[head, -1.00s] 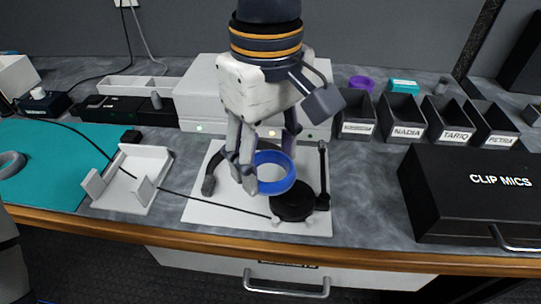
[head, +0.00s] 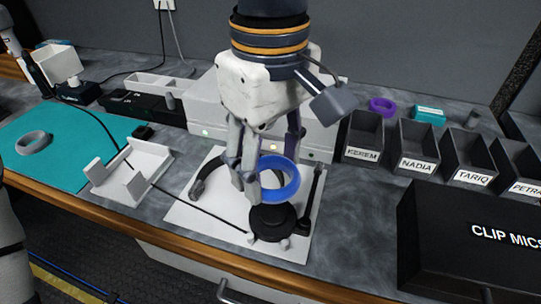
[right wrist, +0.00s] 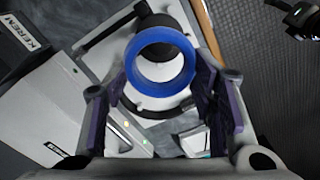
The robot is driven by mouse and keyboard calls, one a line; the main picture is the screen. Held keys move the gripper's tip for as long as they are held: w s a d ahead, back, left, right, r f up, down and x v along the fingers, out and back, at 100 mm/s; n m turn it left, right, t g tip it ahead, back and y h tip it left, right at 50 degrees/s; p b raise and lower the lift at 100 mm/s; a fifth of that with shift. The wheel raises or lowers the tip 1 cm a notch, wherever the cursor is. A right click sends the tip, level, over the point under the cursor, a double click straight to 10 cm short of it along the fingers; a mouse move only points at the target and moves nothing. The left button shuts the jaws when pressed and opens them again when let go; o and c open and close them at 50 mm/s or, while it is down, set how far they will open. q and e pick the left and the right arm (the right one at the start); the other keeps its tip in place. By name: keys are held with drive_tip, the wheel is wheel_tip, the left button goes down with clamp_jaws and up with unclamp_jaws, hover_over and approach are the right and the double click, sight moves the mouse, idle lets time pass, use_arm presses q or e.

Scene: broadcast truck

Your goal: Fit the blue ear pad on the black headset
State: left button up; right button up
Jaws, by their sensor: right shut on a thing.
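The blue ear pad (head: 280,197) is a ring held in my right gripper (head: 268,182), which is shut on it. In the right wrist view the pad (right wrist: 160,90) sits between the purple-lined fingers. The black headset lies on a white mat (head: 190,215). Its round black ear cup (head: 272,223) faces up near the mat's front edge, and its curved band (head: 205,175) shows behind to the left. The pad is raised above the ear cup, apart from it and slightly behind. The gripper hides part of the headset. My left gripper is not in view.
A white cradle (head: 130,180) stands left of the mat, next to a teal mat (head: 75,150) with a grey ring (head: 33,142). Labelled black bins (head: 415,155) and a black CLIP MICS case (head: 440,235) stand to the right. A purple ring (head: 382,105) lies behind the bins. A cable crosses the left side.

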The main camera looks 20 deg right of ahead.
sight(271, 211)
drive_tip(key=shift+f, duration=2.8)
drive_tip(key=shift+f, duration=0.9)
drive_tip(key=o, duration=0.9)
wheel_tip(271, 211, up, 12)
